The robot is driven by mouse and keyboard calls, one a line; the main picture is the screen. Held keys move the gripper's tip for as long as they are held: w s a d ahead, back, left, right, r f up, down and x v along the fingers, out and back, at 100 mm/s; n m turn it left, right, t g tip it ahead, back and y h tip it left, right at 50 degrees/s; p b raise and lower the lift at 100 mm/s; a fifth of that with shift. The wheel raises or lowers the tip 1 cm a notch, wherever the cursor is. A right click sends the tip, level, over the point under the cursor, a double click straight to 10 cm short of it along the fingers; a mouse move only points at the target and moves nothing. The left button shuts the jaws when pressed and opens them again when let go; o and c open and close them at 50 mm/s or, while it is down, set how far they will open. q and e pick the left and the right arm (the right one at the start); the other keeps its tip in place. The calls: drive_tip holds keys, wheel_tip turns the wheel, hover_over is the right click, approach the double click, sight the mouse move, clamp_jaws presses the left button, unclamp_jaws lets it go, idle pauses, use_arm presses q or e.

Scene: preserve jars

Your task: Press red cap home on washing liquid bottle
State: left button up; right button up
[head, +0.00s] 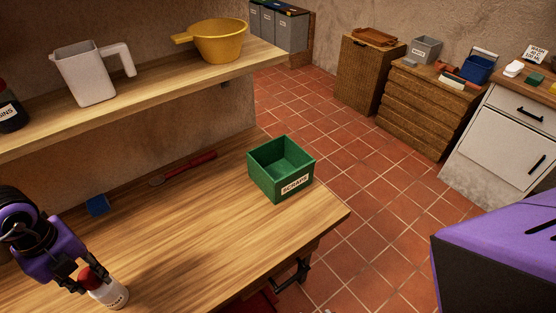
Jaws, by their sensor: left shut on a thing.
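The washing liquid bottle (110,294) is white with a dark-lettered label. It stands on the wooden worktop at the bottom left of the head view. The red cap (88,276) is at the top of the bottle, in line with it. My left gripper (78,282) comes in from the left and is shut on the red cap, with its dark fingers at the cap's sides. The fingers hide part of the cap. I cannot tell whether there is a gap between cap and bottle. My right gripper is not in view.
A green SCRAPS box (262,180) stands near the worktop's (190,230) right edge. A red-handled tool (185,168) and a blue block (97,205) lie near the wall. A shelf (160,88) above holds a white jug (84,75) and a yellow pan (218,42). The middle worktop is clear.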

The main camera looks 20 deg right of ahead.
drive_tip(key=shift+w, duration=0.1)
use_arm(q)
drive_tip(key=o, duration=1)
drive_tip(key=shift+f, duration=0.1)
drive_tip(key=shift+r, duration=0.3)
wheel_tip(320, 180, up, 12)
drive_tip(key=shift+f, duration=0.25)
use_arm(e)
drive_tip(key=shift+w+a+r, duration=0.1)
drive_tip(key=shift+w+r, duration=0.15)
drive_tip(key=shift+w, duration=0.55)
